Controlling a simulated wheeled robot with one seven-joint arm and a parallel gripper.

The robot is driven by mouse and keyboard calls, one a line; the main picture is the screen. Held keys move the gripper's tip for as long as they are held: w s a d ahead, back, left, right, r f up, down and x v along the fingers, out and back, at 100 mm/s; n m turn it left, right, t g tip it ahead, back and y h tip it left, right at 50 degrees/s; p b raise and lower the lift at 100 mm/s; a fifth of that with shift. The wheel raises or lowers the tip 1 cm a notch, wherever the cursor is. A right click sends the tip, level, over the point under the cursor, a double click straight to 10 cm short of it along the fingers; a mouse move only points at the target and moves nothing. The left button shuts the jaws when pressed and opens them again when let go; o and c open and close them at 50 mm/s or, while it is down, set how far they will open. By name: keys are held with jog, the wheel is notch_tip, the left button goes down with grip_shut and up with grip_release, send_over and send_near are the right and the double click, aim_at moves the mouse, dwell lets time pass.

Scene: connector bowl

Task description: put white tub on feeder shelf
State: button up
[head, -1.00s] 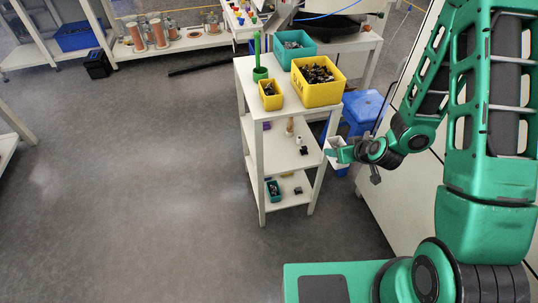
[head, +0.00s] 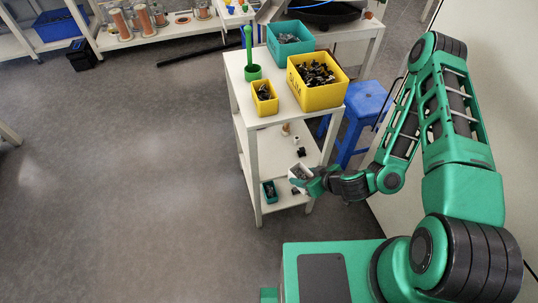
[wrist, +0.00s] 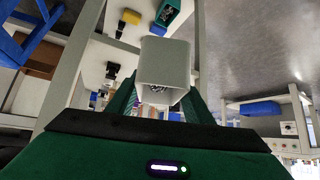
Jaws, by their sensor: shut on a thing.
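The white tub (head: 299,172) is in my gripper (head: 312,182), in front of the right side of the white shelf unit (head: 253,170) in the head view. It looks tilted there, with some dark contents showing. In the wrist view the tub (wrist: 163,60) sits between the two green fingers, and small parts show inside it. My gripper (wrist: 163,103) is shut on it. The tub covers part of the lower shelves, and I cannot tell whether it touches the unit.
On the unit's top stand a large yellow bin (head: 318,93), a teal bin (head: 289,50), a small yellow tub (head: 264,106) and a green holder (head: 252,72). A teal tub (head: 269,192) is on a lower shelf. A blue stool (head: 366,100) stands behind. Floor at left is clear.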

jog(key=shift+w+a, duration=0.55)
jog(key=shift+a, duration=0.15)
jog(key=w+a, duration=0.3)
jog(key=w, duration=0.1)
jog(key=w+a, duration=0.3)
jog(key=w, duration=0.1)
jog(key=w+a, duration=0.4)
jog(key=shift+w, duration=0.25)
jog(key=shift+f, duration=1.75)
jog(key=o, duration=1.2)
jog(key=v, duration=1.2)
